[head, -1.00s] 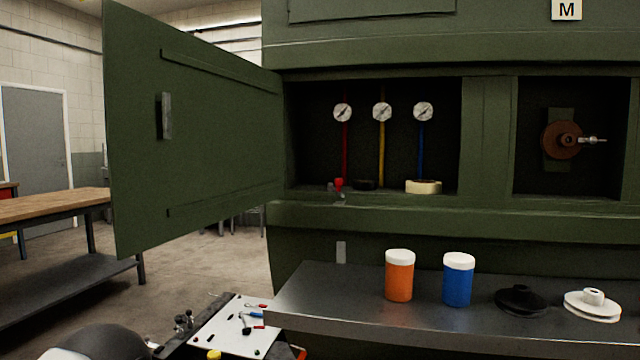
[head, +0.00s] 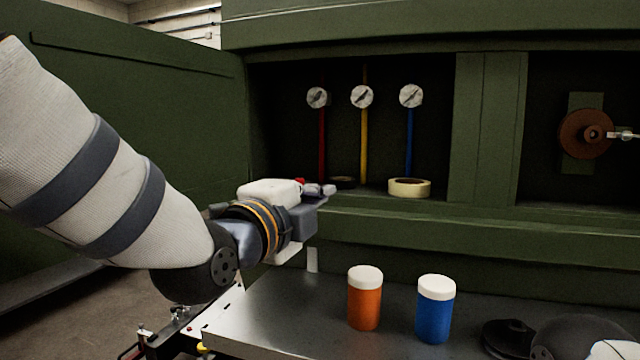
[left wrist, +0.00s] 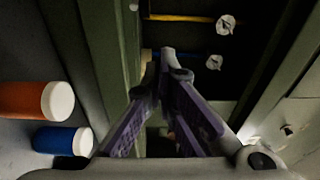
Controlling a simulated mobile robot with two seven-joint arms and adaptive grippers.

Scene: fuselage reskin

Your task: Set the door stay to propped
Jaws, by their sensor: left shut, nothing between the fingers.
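The green access door (head: 130,110) stands swung open at the left of the gauge bay (head: 275,120). I cannot clearly pick out the door stay. A small grey fitting on the bay's lower sill, near the hinge side, showed earlier and is now hidden behind my left gripper (head: 326,190). That gripper is at the lower left of the bay opening, at sill height, and is shut and empty. In the left wrist view its fingers (left wrist: 167,58) meet at the tips beside the green sill edge (left wrist: 112,60). Whether they touch anything is unclear.
Gauges (head: 361,97) on coloured pipes and a cream tape roll (head: 409,188) are inside the bay. An orange jar (head: 364,300) and a blue jar (head: 435,310) stand on the metal shelf (head: 290,310) below. A brown reel (head: 585,134) is in the right bay.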

